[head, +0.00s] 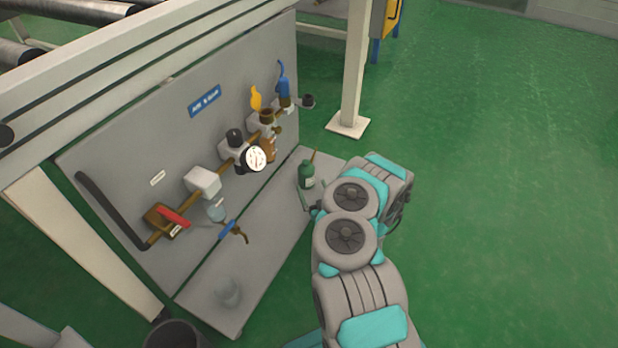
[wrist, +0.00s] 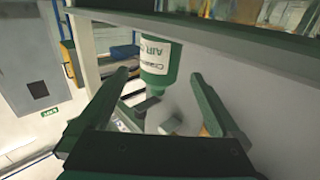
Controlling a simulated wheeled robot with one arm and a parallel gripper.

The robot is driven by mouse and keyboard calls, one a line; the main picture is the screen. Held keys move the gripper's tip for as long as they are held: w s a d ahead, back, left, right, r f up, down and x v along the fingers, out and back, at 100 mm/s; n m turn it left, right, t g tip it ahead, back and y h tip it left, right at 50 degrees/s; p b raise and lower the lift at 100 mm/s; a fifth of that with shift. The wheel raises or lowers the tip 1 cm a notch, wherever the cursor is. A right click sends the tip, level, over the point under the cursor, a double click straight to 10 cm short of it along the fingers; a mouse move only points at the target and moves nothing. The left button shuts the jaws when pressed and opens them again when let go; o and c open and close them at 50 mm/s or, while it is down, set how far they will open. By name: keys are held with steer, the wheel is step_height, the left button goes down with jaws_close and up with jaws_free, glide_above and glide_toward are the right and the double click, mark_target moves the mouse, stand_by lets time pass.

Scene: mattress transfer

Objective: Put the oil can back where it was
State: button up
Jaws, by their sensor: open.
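The oil can (head: 307,174) is a small dark green bottle with a thin brownish spout. It stands upright at the far end of the grey shelf (head: 262,240) below the panel. In the wrist view the oil can (wrist: 153,72) appears upside down, with a white label, beyond and between my fingertips. My gripper (head: 306,198) is right beside the can, largely hidden behind my arm in the head view. In the wrist view my gripper (wrist: 161,76) is open, its two green fingers spread apart. I cannot tell whether either finger touches the can.
The grey upright panel (head: 120,185) carries pipes, a gauge (head: 255,158), a red-handled valve (head: 172,217) and a blue-handled tap (head: 230,231). A clear cup (head: 229,292) stands on the shelf's near end. A white post (head: 354,70) rises beyond. Green floor at right is clear.

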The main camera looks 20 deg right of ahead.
steer(key=s+p, duration=0.2)
steer(key=s, duration=0.4)
steer(key=shift+a, duration=0.4)
steer(key=shift+r, duration=0.1)
steer(key=shift+c, duration=0.2)
stand_by(0.6)
